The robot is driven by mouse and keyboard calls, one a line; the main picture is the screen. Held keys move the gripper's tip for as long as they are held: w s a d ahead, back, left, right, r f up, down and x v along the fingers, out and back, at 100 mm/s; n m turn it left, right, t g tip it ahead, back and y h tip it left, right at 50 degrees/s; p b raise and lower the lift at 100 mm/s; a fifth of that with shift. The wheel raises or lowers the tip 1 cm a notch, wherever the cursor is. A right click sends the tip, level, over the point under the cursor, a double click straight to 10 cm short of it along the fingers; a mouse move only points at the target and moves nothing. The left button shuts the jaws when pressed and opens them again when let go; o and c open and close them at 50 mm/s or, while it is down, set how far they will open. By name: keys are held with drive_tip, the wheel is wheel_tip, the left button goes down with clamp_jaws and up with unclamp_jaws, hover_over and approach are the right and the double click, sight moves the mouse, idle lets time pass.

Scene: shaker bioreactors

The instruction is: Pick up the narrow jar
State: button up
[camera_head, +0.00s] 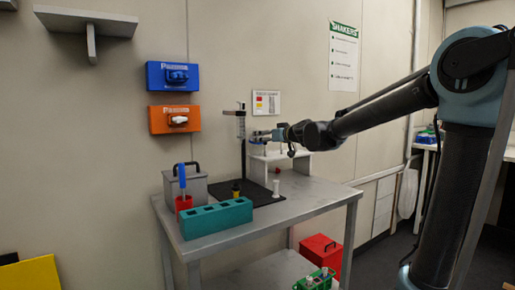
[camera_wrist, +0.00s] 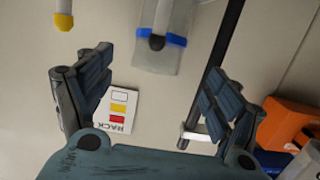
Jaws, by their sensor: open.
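My gripper (camera_head: 262,136) reaches in from the right above the back of the metal table, near a dark upright stand. In the wrist view its two fingers (camera_wrist: 157,75) are apart with nothing between them. A clear, narrow, tube-like vessel (camera_wrist: 163,50) with blue bands and a dark round end shows beyond them at the top. It appears to be the clear vessel (camera_head: 240,124) on the stand in the head view. A small white upright piece (camera_head: 276,188) and a dark piece with yellow (camera_head: 236,188) stand on the black mat. I cannot tell which is the narrow jar.
A teal rack (camera_head: 216,219), a grey box (camera_head: 192,188) and a red holder (camera_head: 183,203) crowd the table's left side. A white shelf (camera_head: 288,157) is beside my gripper. The stand's dark post (camera_wrist: 228,35) is close to one finger. The table's right front is clear.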

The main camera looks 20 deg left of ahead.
drive_tip(key=shift+x, duration=4.5)
drive_tip(key=shift+w+d+r, duration=0.1)
drive_tip(key=shift+w, duration=0.05)
drive_tip(key=c, duration=1.3)
drive_tip(key=shift+c, duration=0.2)
drive_tip(key=shift+r, duration=0.15)
drive_tip(key=shift+d+r, duration=0.2)
drive_tip(key=shift+r, duration=0.05)
drive_tip(key=shift+c, duration=0.2)
wheel_tip(320, 180, up, 11)
drive_tip(key=f+v, duration=0.3)
drive_tip(key=v, duration=1.6)
drive_tip(key=shift+s+d, duration=0.25)
drive_tip(key=shift+s, duration=0.25)
drive_tip(key=shift+f, duration=0.15)
